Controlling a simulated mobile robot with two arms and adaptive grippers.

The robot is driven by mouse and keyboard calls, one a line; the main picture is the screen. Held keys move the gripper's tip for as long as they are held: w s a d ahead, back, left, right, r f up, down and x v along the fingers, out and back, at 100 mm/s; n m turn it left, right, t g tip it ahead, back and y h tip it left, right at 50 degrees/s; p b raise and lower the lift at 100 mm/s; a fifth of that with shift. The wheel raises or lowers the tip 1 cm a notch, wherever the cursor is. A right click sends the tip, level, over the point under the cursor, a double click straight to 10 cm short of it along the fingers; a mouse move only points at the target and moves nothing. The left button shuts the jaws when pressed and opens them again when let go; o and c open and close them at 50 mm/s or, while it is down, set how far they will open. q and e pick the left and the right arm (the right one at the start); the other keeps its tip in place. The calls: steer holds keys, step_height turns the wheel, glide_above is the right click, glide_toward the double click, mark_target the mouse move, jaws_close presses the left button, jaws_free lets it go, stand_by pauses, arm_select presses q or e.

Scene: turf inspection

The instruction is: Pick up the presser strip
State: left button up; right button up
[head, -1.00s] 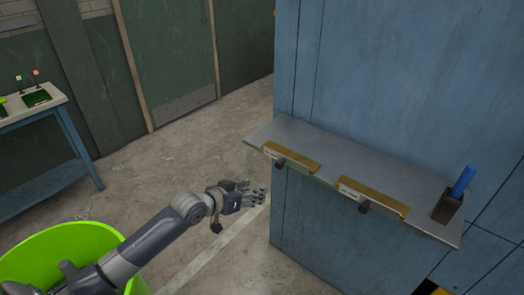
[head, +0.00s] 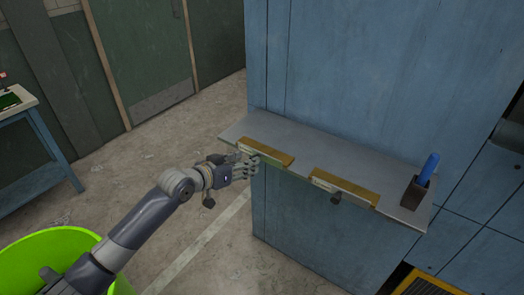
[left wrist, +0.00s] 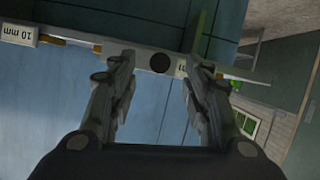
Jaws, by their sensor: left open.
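Two brass-coloured strips with pale labelled fronts and dark round knobs lie along the front edge of a grey shelf. In the head view my left gripper (head: 250,166) is at the front of the left strip (head: 268,152), hiding its knob. The right strip (head: 346,189) shows its knob below its front. In the left wrist view my left gripper (left wrist: 159,60) is open, with a dark round knob (left wrist: 160,63) between its fingertips. I cannot tell whether the fingers touch it. Which strip is the presser strip is not marked.
The grey shelf (head: 300,142) sticks out from a blue cabinet (head: 350,80). A dark holder (head: 415,193) with a blue-handled item (head: 429,168) stands at its right end. A green bin (head: 50,255) is at lower left, a blue table (head: 35,165) behind it. Floor between is clear.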

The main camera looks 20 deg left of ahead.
mark_target(260, 154)
arm_select(q)
steer(key=x, duration=0.4)
steer(key=shift+p, duration=0.4)
jaws_close()
steer(key=shift+r, duration=0.15)
